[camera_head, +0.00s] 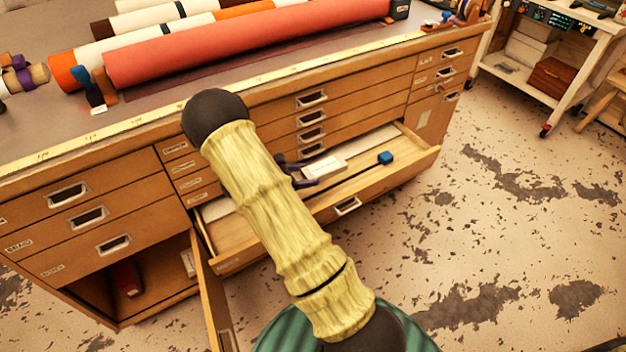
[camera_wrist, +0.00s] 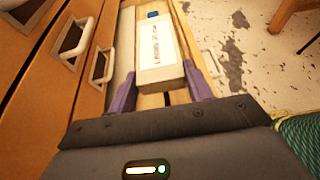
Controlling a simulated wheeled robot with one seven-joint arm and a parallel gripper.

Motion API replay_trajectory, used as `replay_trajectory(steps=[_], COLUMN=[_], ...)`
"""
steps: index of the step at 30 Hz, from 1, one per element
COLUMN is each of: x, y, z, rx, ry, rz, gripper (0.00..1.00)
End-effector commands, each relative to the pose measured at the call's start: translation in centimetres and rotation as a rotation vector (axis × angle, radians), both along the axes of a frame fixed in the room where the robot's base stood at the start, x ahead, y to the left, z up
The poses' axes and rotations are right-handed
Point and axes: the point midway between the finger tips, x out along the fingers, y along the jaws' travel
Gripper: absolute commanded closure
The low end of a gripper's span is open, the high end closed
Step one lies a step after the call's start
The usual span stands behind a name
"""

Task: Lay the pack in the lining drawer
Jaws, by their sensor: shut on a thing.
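The pack (camera_head: 327,168) is a pale, cream-white box. In the wrist view the pack (camera_wrist: 160,66) shows dark printing on its face. My gripper (camera_head: 304,175) is shut on it; in the wrist view the two purple fingers of my gripper (camera_wrist: 160,88) flank its near end. A wide wooden drawer (camera_head: 415,165) stands pulled out of the cabinet, and the pack is over its inside. I cannot tell whether the pack touches the drawer floor. My arm hides the drawer's middle left part. The drawer's label is too small to read.
A small blue block (camera_head: 385,157) lies in the drawer, right of the pack. Closed drawers (camera_head: 312,99) rise above it. An open cabinet door (camera_head: 212,300) stands at the lower left. Fabric rolls (camera_head: 240,45) lie on the cabinet top. A white shelf cart (camera_head: 560,60) stands at right.

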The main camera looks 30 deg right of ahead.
Motion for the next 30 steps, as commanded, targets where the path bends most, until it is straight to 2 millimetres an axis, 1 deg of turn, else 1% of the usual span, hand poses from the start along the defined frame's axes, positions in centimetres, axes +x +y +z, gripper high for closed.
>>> replay_trajectory(steps=[1,3,11,14,18,22,25,30], x=[0.5,0.7,0.7,0.6,0.6,0.6,0.6,0.6], y=[0.1,0.2,0.1,0.1,0.1,0.1,0.1,0.1], z=[0.0,0.1,0.1,-0.9,-3.5,-5.5,-6.2,-6.1], rx=[0.0,0.0,0.0,-0.001,0.0,0.0,0.0,0.0], ry=[-0.002,-0.001,0.0,0.002,0.005,0.002,0.001,0.0], rz=[0.021,0.031,0.029,0.029,0.028,0.028,0.029,0.028], gripper=[0.74,0.74,0.74,0.74,0.74,0.74,0.74,0.74])
